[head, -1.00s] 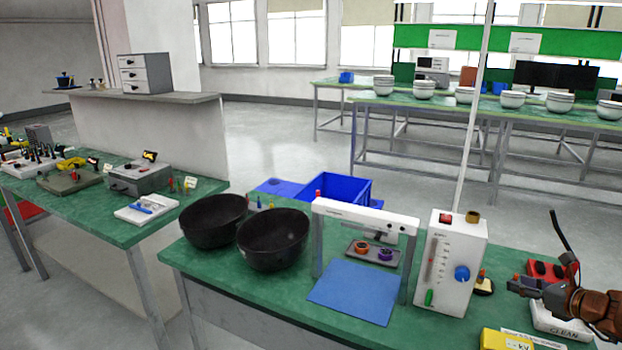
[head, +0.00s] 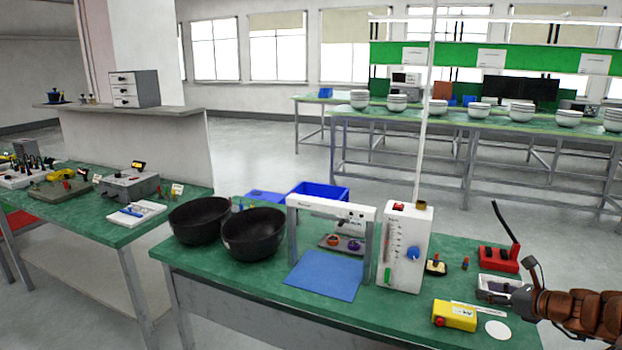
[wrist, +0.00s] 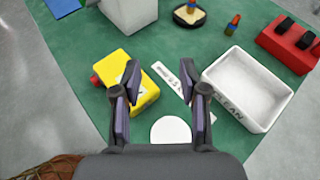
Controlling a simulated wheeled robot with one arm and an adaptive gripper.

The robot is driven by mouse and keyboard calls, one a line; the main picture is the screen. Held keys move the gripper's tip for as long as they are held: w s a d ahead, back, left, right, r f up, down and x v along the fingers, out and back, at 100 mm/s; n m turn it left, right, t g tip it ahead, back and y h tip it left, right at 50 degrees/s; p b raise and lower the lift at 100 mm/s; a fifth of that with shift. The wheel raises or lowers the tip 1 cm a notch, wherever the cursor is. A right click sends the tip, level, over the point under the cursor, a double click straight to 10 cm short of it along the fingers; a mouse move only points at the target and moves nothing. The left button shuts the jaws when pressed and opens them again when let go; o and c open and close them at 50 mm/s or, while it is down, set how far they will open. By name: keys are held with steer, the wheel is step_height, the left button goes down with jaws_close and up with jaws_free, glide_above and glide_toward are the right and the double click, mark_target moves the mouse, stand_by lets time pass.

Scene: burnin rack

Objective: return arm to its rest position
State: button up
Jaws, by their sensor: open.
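My gripper (head: 492,290) is at the right end of the near green bench in the head view, with my arm reaching in from the right edge. In the wrist view my gripper (wrist: 160,82) is open, with two dark fingers apart and nothing between them. Below it lie a yellow box (wrist: 133,75) on the left, a white label strip (wrist: 172,78) and a white disc (wrist: 171,131). A white tray marked CLEAN (wrist: 248,86) is to the right and looks empty. My gripper partly hides this tray in the head view.
A white panel with a blue knob (head: 405,248), a white frame (head: 331,207) over a blue mat (head: 325,276), and two black bowls (head: 253,235) stand left of my gripper. A red block (head: 499,259) is behind it. Open floor lies beyond the bench.

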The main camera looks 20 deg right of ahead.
steer(key=a+r+n+g+y+p, duration=0.15)
steer(key=a+n, duration=0.25)
steer(key=a, duration=0.6)
steer(key=a+r+n+g+y, duration=0.2)
steer(key=a+r+n+g, duration=0.15)
steer(key=a, duration=0.55)
steer(key=a+r+n+g+y+p, duration=0.15)
steer(key=a+n, duration=0.35)
steer(key=a, duration=0.5)
steer(key=s+a+r+n+g+h+p, duration=0.1)
steer(key=s+a+n+g+h, duration=0.2)
steer(key=s+a+n+g, duration=0.75)
steer(key=s+a+n+t+h+p, duration=0.1)
steer(key=s+n+h, duration=0.1)
steer(key=s+n, duration=0.3)
steer(key=s+a+r+n+t+h+p, duration=0.1)
steer(key=s+n, duration=0.4)
steer(key=s, duration=0.9)
steer(key=shift+a+h, duration=0.45)
steer(key=shift+h, duration=0.45)
steer(key=shift+r, duration=0.1)
